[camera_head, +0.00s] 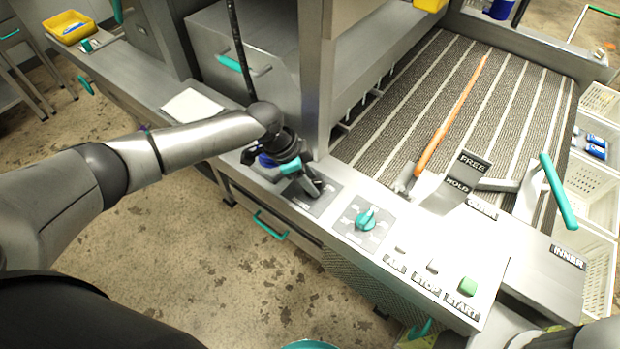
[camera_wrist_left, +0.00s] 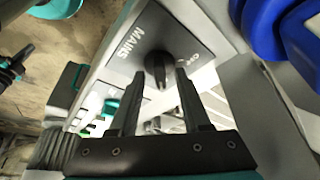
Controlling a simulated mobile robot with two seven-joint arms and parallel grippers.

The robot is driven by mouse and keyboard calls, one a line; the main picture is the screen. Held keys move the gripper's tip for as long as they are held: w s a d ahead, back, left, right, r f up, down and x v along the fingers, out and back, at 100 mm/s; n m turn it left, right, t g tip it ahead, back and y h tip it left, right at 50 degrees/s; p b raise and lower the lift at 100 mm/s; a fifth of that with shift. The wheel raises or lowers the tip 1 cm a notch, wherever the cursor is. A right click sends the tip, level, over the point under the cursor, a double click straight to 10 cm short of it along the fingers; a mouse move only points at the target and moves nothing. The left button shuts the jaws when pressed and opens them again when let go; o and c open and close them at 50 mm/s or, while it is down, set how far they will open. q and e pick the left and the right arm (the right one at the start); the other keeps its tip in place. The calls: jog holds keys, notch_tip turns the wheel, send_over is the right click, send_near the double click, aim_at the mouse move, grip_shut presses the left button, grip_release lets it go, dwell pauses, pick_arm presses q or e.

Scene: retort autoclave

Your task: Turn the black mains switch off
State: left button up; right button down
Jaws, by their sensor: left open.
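The black mains switch (camera_wrist_left: 158,68) is a dark rotary knob on a dark grey plate marked MAINS (camera_wrist_left: 124,40) in the left wrist view. In the head view that plate (camera_head: 301,201) is partly covered by my left gripper (camera_head: 313,187), which reaches down over it. My left gripper (camera_wrist_left: 158,76) is open, with one fingertip on each side of the knob in the wrist view. Whether the fingers touch the knob is not clear. Small white marks beside the knob are partly hidden by a finger. My right gripper is not in view.
A teal rotary knob (camera_head: 366,218) sits to the right on the same steel panel. Further right are a green START button (camera_head: 467,286) and a teal-handled lever (camera_head: 558,192) near the FREE and HOLD labels. A steel post (camera_head: 313,80) stands just behind my left gripper.

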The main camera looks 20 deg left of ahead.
pick_arm(q)
grip_shut()
dwell(0.4)
